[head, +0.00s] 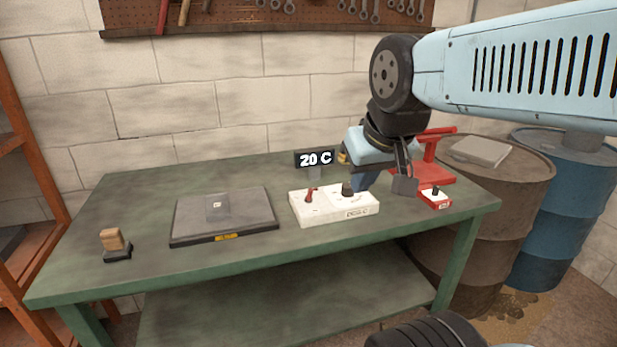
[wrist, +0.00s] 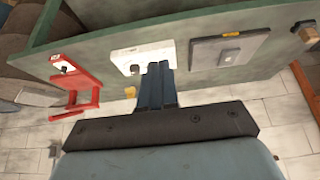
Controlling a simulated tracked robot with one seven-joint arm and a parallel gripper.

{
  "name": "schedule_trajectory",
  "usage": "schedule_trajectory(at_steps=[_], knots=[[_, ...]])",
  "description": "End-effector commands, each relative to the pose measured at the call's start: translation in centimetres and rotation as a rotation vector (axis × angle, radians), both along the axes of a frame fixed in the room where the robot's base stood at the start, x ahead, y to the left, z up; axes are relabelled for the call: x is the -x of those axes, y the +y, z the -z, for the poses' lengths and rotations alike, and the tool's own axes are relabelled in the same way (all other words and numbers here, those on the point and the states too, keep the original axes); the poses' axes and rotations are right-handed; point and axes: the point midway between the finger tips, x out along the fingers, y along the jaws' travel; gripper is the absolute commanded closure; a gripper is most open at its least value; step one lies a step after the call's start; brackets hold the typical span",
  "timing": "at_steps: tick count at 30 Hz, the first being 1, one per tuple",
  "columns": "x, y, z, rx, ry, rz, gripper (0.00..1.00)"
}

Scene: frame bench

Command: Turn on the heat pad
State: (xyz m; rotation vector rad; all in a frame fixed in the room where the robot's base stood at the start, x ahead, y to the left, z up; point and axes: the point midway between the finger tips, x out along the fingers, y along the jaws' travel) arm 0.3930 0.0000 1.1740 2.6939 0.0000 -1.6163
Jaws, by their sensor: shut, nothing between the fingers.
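The heat pad (head: 205,228) is a dark flat plate lying on the green bench, with a small grey square piece on top. To its right is a white control box (head: 325,210) with a red lever switch (head: 309,195) and a black knob (head: 347,189). A display (head: 315,159) behind the box reads 20 C. My gripper (head: 359,187) is shut and empty, pointing down at the back right of the box, close to the knob. In the wrist view the shut fingertips (wrist: 158,67) overlap the box's edge beside the knob (wrist: 135,69). I cannot tell whether they touch.
A red stand (head: 432,172) and a small red-and-white box with a black knob (head: 436,198) are at the bench's right end. A wooden-handled block (head: 113,243) is at the front left. Barrels (head: 495,200) stand right of the bench (head: 130,195). The bench's back left is clear.

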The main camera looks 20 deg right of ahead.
Motion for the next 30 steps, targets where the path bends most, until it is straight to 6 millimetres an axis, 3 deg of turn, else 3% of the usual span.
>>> schedule_trajectory(at_steps=[12, 17, 23, 30], knots=[[0.0, 0.0, 0.0, 0.0, 0.0, 0.0, 1.0], [-0.9, -0.1, -0.1, -0.019, 0.017, 0.008, 1.0], [-4.4, -0.4, 0.2, -0.098, 0.082, 0.05, 1.0], [-10.1, -2.0, 1.4, -0.214, 0.164, 0.119, 1.0]])
